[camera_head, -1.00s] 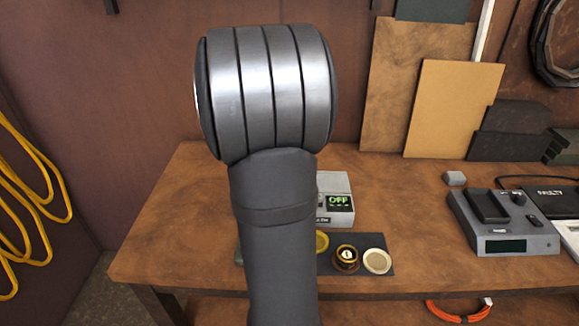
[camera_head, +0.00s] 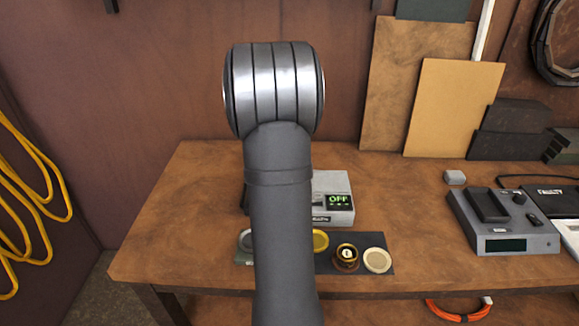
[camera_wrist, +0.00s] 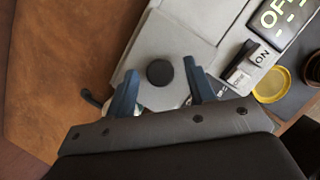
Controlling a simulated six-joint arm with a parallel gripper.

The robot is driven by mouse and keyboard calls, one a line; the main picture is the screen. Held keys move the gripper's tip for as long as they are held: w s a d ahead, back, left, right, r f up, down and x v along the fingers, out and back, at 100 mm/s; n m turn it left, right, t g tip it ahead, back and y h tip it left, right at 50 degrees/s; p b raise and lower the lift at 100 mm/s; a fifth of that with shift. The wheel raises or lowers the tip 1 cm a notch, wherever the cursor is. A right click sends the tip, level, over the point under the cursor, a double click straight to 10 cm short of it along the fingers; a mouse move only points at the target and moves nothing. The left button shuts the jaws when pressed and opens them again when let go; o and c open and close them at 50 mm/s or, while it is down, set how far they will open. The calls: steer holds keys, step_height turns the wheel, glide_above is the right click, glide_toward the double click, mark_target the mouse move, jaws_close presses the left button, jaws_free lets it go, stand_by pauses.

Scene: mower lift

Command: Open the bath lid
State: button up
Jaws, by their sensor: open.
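The bath is the light grey box (camera_head: 326,188) on the bench, with a green OFF display, partly hidden behind my arm. In the wrist view its grey lid (camera_wrist: 190,50) carries a round black knob (camera_wrist: 160,73). The lid looks closed. My gripper (camera_wrist: 160,82) is open, its two blue fingers on either side of the knob with gaps to it. I cannot tell how far above the lid the fingertips are. In the head view my gripper is hidden behind my arm.
An ON/OFF rocker switch (camera_wrist: 242,66) sits close to the right finger. A dark mat (camera_head: 326,266) in front of the box holds a yellow dish (camera_head: 320,241), a small brass jar (camera_head: 346,257) and a cream disc (camera_head: 377,260). A grey device (camera_head: 505,225) stands right; the bench's left is clear.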

jaws_close()
steer(key=d, duration=0.9)
steer(key=shift+d, duration=0.4)
jaws_free()
steer(key=v, duration=1.7)
steer(key=shift+r, duration=0.25)
steer(key=shift+a, duration=0.1)
